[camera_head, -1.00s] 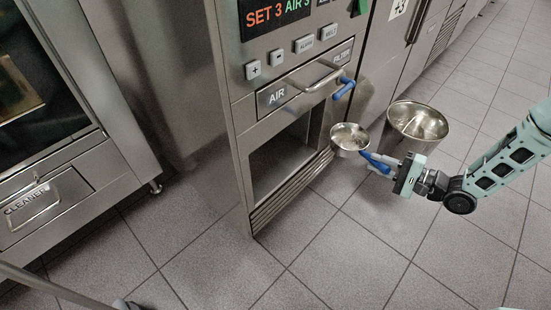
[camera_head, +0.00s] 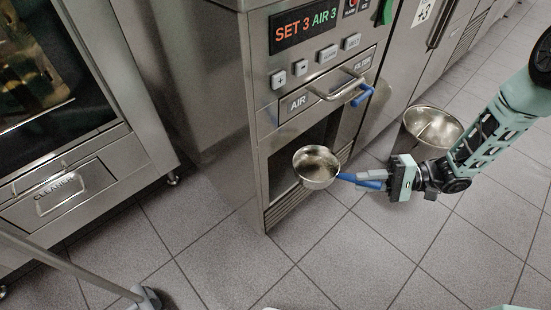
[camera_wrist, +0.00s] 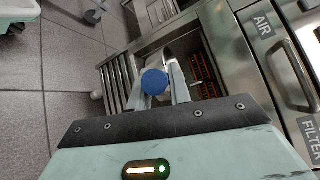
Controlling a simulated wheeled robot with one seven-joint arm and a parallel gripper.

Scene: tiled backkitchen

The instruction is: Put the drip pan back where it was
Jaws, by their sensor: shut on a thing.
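The drip pan (camera_head: 316,167) is a small round metal pan with a blue handle. My gripper (camera_head: 368,181) is shut on that handle and holds the pan above the floor, in front of the open lower bay (camera_head: 290,178) of the steel machine. The pan looks about level. In the wrist view the round blue handle end (camera_wrist: 154,82) sits between my fingers, and the pan itself is mostly hidden behind them. Beyond it the dark bay (camera_wrist: 205,75) shows orange-brown slats inside.
Above the bay is an AIR/FILTER drawer front (camera_head: 325,88) with a bar handle and a blue-handled part (camera_head: 362,96). A metal bin (camera_head: 433,126) stands behind my gripper. An oven with a CLEANER drawer (camera_head: 62,192) is at left.

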